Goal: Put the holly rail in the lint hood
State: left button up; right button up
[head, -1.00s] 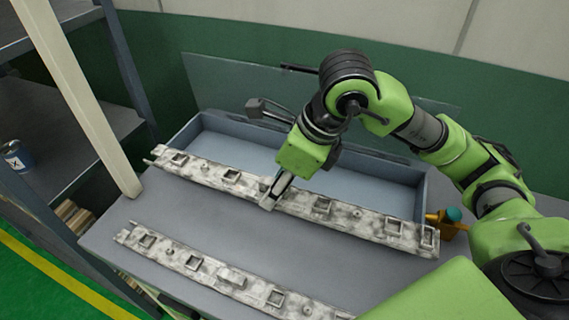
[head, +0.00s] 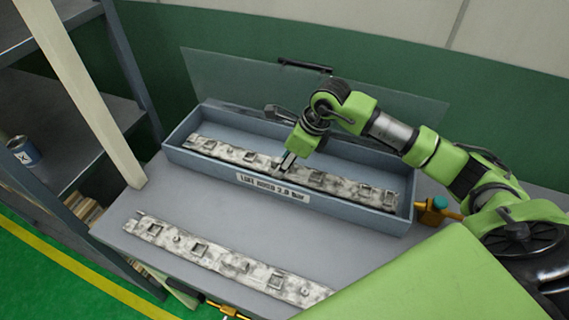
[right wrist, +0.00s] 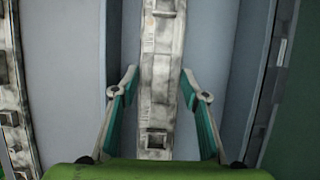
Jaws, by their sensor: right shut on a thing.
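A long, mottled white-grey rail with raised square frames, which I take for the holly rail (head: 330,183), lies lengthwise within the walls of a blue-grey open box. This box, the lint hood (head: 380,221), has a front label that is hard to read. My right gripper (head: 288,163) reaches down into the box and is shut on the rail near its middle. In the right wrist view the rail (right wrist: 160,50) runs between the two fingers of the gripper (right wrist: 160,76). Whether the rail rests on the box floor is hard to tell. My left gripper is out of view.
A similar mottled rail (head: 215,256) lies on the grey table (head: 150,205) in front of the box. A clear panel (head: 225,75) stands behind the box. A yellow fitting with a teal knob (head: 437,206) is at its right end. Shelving with a blue can (head: 24,152) is at left.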

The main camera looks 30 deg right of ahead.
jog(key=shift+f+p, duration=0.3)
jog(key=shift+f, duration=0.45)
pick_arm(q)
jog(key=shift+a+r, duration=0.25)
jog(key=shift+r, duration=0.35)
pick_arm(e)
jog(key=shift+f, duration=0.1)
jog(key=shift+f+b, duration=0.15)
jog(key=shift+b, duration=0.15)
jog(key=o, duration=1.1)
jog(key=shift+c, duration=0.2)
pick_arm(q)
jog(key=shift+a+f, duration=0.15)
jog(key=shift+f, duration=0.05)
